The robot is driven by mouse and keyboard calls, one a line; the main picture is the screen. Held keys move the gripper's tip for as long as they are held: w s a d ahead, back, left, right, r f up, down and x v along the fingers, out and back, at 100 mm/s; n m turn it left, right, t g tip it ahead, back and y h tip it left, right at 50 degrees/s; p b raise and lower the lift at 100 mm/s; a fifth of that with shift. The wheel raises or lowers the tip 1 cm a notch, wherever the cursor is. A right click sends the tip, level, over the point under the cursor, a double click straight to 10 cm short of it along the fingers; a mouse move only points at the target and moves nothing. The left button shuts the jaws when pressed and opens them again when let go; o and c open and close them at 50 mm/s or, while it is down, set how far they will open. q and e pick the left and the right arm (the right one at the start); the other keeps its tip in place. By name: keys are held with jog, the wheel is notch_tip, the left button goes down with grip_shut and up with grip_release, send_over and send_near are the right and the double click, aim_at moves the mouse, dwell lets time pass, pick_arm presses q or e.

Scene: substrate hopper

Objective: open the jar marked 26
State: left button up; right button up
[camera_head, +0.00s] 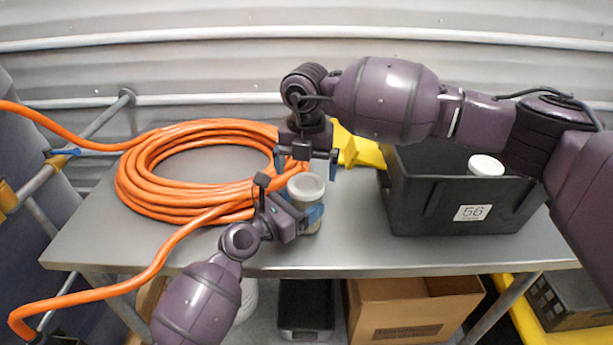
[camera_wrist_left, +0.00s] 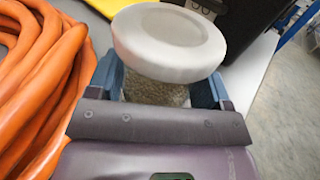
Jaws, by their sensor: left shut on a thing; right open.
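A jar with a white lid (camera_head: 306,186) stands upright near the front of the table, between my grippers. My left gripper (camera_head: 298,214) is shut around the jar's body from the front. In the left wrist view, the blue fingers sit on both sides of the jar body (camera_wrist_left: 155,90), which has grainy brownish contents, with the wide white lid (camera_wrist_left: 168,40) above them. The lid is on the jar. My right gripper (camera_head: 307,162) is open, pointing down just above and behind the lid, its blue fingers apart. No number shows on this jar.
A black bin (camera_head: 420,195) with a label that looks like 56 stands at right, holding another white-lidded item (camera_head: 486,165). A coiled orange hose (camera_head: 140,185) fills the table's left. A yellow object (camera_head: 368,153) lies behind the jar. The grey table (camera_head: 350,250) is bare in front.

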aim_at(306, 183)
jog(key=shift+a+r, duration=0.2)
jog(key=shift+r, duration=0.25)
jog(key=shift+a+r+m, duration=0.15)
jog(key=shift+r+m, duration=0.6)
jog(key=shift+m, duration=0.25)
jog(key=shift+r+m, duration=0.55)
jog(key=shift+m, duration=0.55)
jog(key=m, duration=0.2)
jog(key=shift+d+m, duration=0.3)
jog(key=shift+f, duration=3.95)
jog(key=shift+c, duration=0.2)
jog(key=c, duration=0.8)
jog(key=n, duration=0.6)
jog(key=shift+n, duration=0.4)
jog(key=shift+c, duration=0.2)
